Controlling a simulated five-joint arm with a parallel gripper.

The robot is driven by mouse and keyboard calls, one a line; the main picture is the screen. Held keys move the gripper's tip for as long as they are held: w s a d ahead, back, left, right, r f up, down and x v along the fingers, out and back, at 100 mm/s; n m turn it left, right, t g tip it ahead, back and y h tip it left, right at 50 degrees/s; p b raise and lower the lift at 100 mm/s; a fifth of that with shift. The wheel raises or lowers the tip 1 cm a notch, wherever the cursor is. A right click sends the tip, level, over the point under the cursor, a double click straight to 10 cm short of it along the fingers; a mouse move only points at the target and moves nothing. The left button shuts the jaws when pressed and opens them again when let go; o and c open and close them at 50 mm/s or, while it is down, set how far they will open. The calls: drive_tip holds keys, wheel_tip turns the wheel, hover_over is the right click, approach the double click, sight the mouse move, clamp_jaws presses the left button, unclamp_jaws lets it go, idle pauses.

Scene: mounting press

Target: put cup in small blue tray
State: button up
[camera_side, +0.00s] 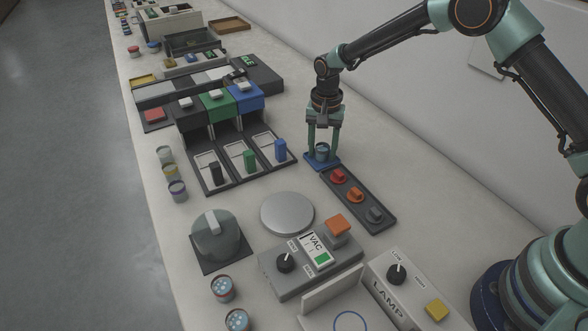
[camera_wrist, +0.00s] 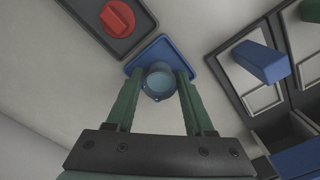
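The cup (camera_side: 322,151) is a small blue-grey round cup with a pale blue inside. It stands upright within the small blue tray (camera_side: 333,166) in the side view. In the wrist view the cup (camera_wrist: 159,82) sits over the blue tray (camera_wrist: 160,45), whose rim shows around its far side. My gripper (camera_side: 322,152) is low over the tray, pointing down, with one green finger on each side of the cup. In the wrist view my gripper (camera_wrist: 160,76) has narrow gaps between its fingertips and the cup, so it looks open.
A dark strip with red, orange and grey knobs (camera_side: 355,195) lies right beside the tray. A rack with black, green and blue blocks (camera_side: 249,161) stands to the left. A round metal plate (camera_side: 287,214) and a VAC box (camera_side: 310,265) are nearer the camera. Bare table lies behind the tray.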

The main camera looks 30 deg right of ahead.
drive_tip(key=shift+r, duration=0.1)
drive_tip(key=s+d+r+n+t, duration=0.1)
drive_tip(key=s+r, duration=0.1)
drive_tip(key=r, duration=0.8)
drive_tip(key=s+d+r+n, duration=0.1)
drive_tip(key=s+d+r, duration=0.1)
drive_tip(key=r, duration=0.7)
drive_tip(key=s+d+r+n+t, duration=0.2)
drive_tip(key=s+n, duration=0.1)
drive_tip(key=s, duration=0.6)
drive_tip(key=s+d+r+n+t, duration=0.2)
drive_tip(key=s+d+n, duration=0.1)
drive_tip(key=s, duration=0.6)
drive_tip(key=shift+s+r+n+t, duration=0.15)
drive_tip(key=shift+r+n+t, duration=0.15)
drive_tip(key=shift+r+n, duration=0.15)
